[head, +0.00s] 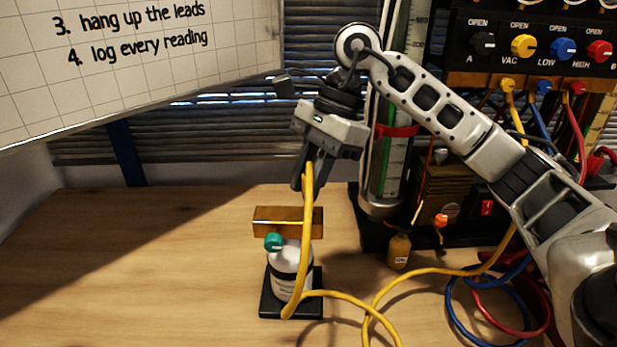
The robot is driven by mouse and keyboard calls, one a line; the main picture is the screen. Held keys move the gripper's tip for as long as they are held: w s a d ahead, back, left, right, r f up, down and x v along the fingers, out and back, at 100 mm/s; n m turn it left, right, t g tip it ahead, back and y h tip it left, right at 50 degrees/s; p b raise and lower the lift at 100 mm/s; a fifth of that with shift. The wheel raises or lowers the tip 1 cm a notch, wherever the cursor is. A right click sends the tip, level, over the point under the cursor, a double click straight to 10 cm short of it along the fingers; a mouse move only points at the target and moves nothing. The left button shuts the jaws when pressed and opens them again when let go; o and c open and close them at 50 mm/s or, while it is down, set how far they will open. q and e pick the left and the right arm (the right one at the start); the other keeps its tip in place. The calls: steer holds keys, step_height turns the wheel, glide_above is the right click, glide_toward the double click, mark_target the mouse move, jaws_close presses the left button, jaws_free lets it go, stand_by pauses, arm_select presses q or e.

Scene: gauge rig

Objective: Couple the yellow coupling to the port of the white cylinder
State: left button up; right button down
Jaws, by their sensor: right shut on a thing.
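My right gripper (305,175) points down above the white cylinder (292,262). It is shut on the end of the yellow hose (304,225); the yellow coupling itself is mostly hidden between the fingers. The hose hangs from the fingers, passes in front of the cylinder and loops onto the table. The cylinder is a small white bottle with a dark band, upright on a black base (268,303). A green knob (274,242) is on its upper left. Its port cannot be made out. The gripper is apart from the cylinder. My left gripper is not in view.
A brass-coloured block (287,221) is just behind the cylinder. A tall glass gauge column (385,170) and a small brown bottle (399,250) are to the right. Blue (452,310) and red hoses coil at lower right. The table's left side (120,270) is clear.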

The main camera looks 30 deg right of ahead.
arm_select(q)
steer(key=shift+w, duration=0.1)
arm_select(e)
steer(key=shift+f, duration=0.15)
arm_select(q)
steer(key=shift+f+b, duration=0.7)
steer(key=shift+b, duration=0.35)
arm_select(e)
steer(key=shift+f, duration=1.05)
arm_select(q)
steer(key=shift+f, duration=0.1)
arm_select(e)
steer(key=shift+f, duration=0.2)
steer(key=c, duration=0.9)
jaws_free()
steer(key=shift+o, duration=0.2)
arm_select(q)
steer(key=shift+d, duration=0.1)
